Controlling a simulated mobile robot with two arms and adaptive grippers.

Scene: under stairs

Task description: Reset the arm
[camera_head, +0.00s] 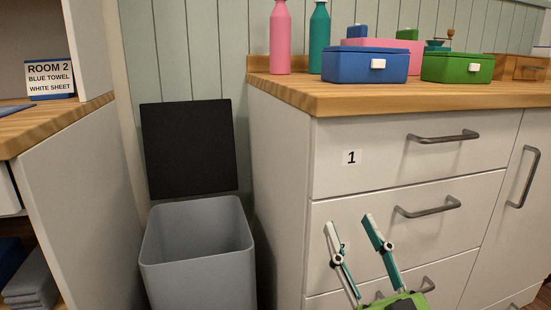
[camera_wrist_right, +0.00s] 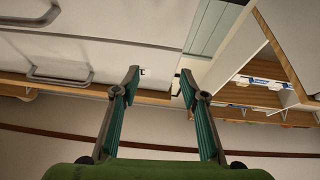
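My right gripper (camera_head: 354,232) rises from the bottom edge in the head view, in front of the white drawer cabinet (camera_head: 285,210). Its two green and grey fingers stand apart with nothing between them. The right wrist view also shows the open right gripper (camera_wrist_right: 159,80), with the cabinet front and its handles beyond the fingers. That view looks upside down. I cannot tell whether the fingers touch the drawer front. My left gripper is in neither view.
A grey bin (camera_head: 198,262) with its black lid (camera_head: 188,150) raised stands left of the cabinet. Drawer handles (camera_head: 443,137) stick out. Blue box (camera_head: 365,66), green box (camera_head: 457,68) and pink bottle (camera_head: 280,38) stand on the wooden top. A shelf unit (camera_head: 75,200) is at left.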

